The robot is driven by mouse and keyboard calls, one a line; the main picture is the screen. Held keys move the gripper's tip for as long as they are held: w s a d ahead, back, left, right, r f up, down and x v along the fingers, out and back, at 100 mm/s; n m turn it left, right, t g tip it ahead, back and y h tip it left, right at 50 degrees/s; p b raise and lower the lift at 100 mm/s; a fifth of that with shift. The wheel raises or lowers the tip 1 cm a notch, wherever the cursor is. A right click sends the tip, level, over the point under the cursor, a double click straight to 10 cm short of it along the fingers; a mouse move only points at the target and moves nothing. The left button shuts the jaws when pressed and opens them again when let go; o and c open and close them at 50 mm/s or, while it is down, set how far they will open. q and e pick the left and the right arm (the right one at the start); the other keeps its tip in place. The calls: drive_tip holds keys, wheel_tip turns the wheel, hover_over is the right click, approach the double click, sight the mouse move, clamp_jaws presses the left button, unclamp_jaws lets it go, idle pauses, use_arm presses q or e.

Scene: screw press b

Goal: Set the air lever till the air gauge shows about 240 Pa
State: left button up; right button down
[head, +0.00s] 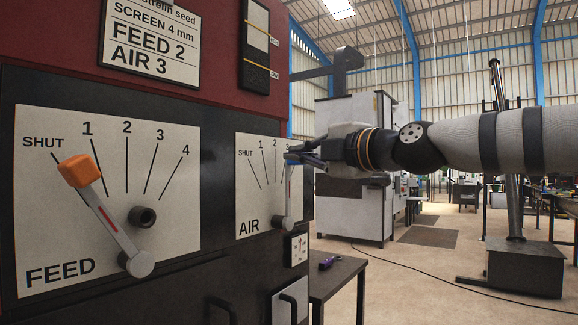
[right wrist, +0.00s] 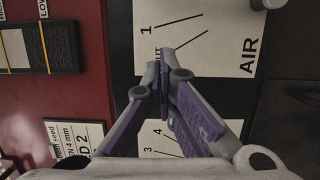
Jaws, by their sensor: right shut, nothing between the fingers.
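The air lever (head: 284,211) is on the white AIR plate (head: 249,205) in the head view. It stands nearly upright, its arm rising to the right of the scale's middle. Its upper end is hidden by my right gripper (head: 291,156), which lies across the plate's upper right corner. In the right wrist view, the right gripper (right wrist: 164,66) is shut and empty in front of the AIR plate (right wrist: 205,50). I cannot tell whether it touches the lever. My left gripper is not in view.
The feed lever (head: 108,225), with its orange knob (head: 79,171), points near SHUT on the left plate (head: 45,240). A recipe sign (head: 150,45) reads FEED 2, AIR 3. A small dark table (head: 338,270) stands right of the press.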

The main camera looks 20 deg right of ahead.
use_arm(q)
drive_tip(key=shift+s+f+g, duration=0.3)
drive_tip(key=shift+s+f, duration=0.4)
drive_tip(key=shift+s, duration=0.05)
use_arm(e)
drive_tip(key=w+d, duration=0.1)
drive_tip(key=w, duration=0.6)
drive_tip(key=shift+w+f, duration=0.2)
